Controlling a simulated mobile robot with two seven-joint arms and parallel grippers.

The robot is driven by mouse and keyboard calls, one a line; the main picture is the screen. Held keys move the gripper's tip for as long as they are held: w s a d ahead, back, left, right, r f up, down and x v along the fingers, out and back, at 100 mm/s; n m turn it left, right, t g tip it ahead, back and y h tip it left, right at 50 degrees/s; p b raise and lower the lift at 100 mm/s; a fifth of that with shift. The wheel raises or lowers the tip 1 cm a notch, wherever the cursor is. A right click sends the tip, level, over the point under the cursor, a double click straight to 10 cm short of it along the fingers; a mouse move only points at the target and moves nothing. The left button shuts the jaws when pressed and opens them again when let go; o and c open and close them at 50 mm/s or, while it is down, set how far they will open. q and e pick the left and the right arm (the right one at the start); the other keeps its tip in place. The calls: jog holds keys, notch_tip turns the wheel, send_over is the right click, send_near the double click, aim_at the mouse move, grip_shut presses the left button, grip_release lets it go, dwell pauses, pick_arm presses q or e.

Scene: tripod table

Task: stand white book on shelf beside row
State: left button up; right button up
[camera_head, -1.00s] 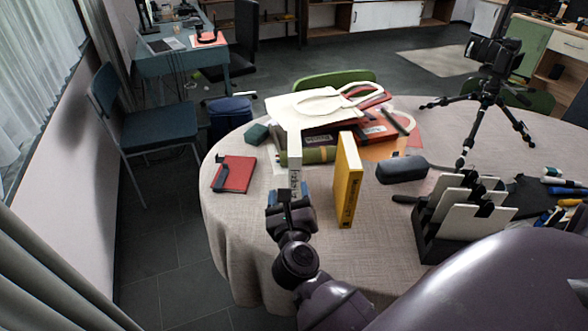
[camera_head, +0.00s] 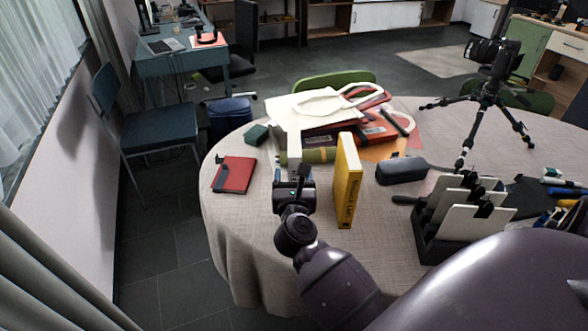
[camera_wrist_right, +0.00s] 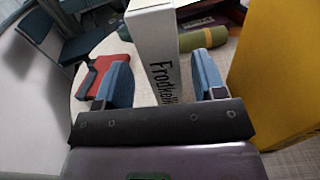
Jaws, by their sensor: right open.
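The white book (camera_head: 294,148) stands upright on the round table, left of a yellow book (camera_head: 348,185). In the head view my right gripper (camera_head: 294,176) is in front of the white book and hides its lower part. In the right wrist view the open blue fingers of the gripper (camera_wrist_right: 163,82) are on either side of the white book's lettered spine (camera_wrist_right: 158,45), with a gap on both sides. How deep the book sits between them I cannot tell. The yellow book also shows at the right of the wrist view (camera_wrist_right: 275,85). My left gripper is not in view.
A red notebook (camera_head: 234,175) lies at left. A green roll (camera_head: 320,155) and a cream bag (camera_head: 312,106) lie behind the books. A dark case (camera_head: 400,171), a black rack with white panels (camera_head: 430,242) and a tripod (camera_head: 487,100) stand at right. Bare tablecloth lies at front left.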

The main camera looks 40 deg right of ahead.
jog(key=x, duration=0.4)
jog(key=shift+d+f, duration=0.15)
grip_shut()
